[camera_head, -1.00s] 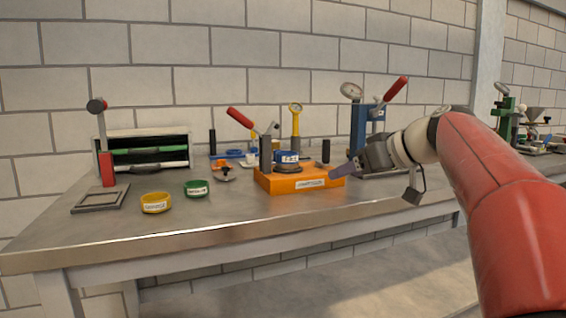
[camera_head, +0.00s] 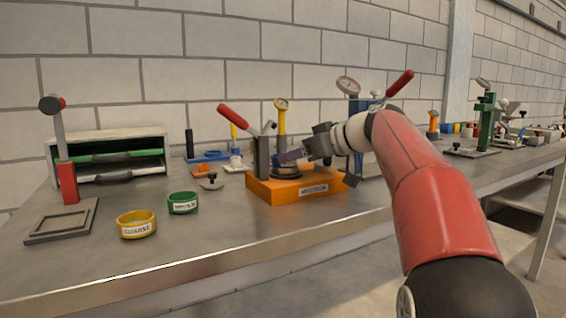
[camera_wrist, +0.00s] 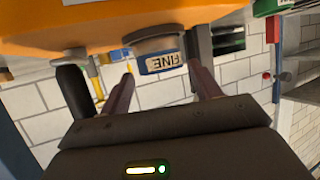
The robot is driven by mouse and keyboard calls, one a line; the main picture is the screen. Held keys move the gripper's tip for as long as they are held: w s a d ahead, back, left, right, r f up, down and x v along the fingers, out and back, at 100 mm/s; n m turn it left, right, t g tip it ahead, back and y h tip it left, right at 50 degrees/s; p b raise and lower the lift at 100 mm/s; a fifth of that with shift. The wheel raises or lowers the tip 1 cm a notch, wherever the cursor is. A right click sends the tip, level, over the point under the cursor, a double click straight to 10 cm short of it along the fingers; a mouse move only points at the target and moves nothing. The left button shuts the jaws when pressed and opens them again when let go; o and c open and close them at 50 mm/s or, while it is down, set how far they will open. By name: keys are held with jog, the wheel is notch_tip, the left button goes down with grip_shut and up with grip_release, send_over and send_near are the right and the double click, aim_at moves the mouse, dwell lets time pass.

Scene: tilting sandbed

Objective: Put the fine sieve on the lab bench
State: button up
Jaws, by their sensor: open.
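The fine sieve, a blue ring labelled FINE, shows in the wrist view (camera_wrist: 162,63) against a grey round seat on an orange shaker base (camera_head: 318,186). In the head view the sieve (camera_head: 281,163) is partly hidden by my gripper. My gripper (camera_head: 291,156) is open and low at the orange base. In the wrist view its two fingers (camera_wrist: 160,73) lie to either side of the sieve, with nothing clamped between them; whether they touch it cannot be told. The lab bench (camera_head: 225,235) is a grey metal top under the base.
A yellow COARSE sieve (camera_head: 137,224) and a green sieve (camera_head: 183,202) stand on the bench left of the base. A red-handled lever (camera_head: 236,117) and a yellow gauge (camera_head: 281,120) rise close to my gripper. The bench front is bare.

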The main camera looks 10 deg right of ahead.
jog(key=x, duration=0.3)
jog(key=shift+w+a+f, duration=0.1)
jog(key=shift+w+a, duration=0.05)
jog(key=shift+w, duration=0.05)
jog(key=c, duration=0.8)
